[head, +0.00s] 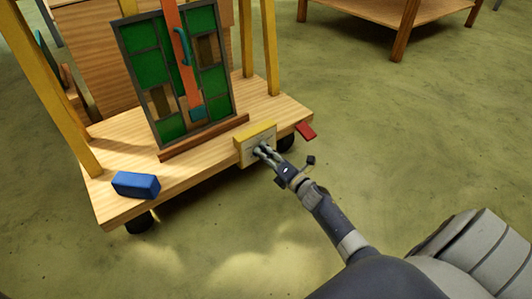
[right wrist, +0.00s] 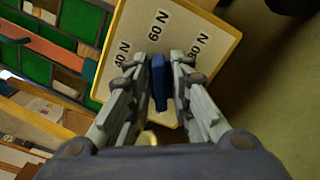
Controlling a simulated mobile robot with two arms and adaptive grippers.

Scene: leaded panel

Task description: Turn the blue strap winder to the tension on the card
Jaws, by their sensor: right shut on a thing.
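The blue strap winder (right wrist: 158,82) sits between the fingers of my right gripper (right wrist: 160,88), which is shut on it. In the right wrist view its upper end points roughly at the "60 N" mark on the yellow-edged plate (right wrist: 185,15). A mark on each side also ends in "N", but its digits are partly hidden or unclear. In the head view my right gripper (head: 262,151) reaches the plate (head: 255,132) at the cart's front edge; the winder is hidden there. I cannot make out a separate tension card. My left gripper is not in view.
The leaded panel (head: 206,78) stands on the wooden cart (head: 105,205), with an orange strap (head: 172,17) over it. A blue block (head: 136,185) lies at the cart's front left, a red piece (head: 305,130) at its right edge.

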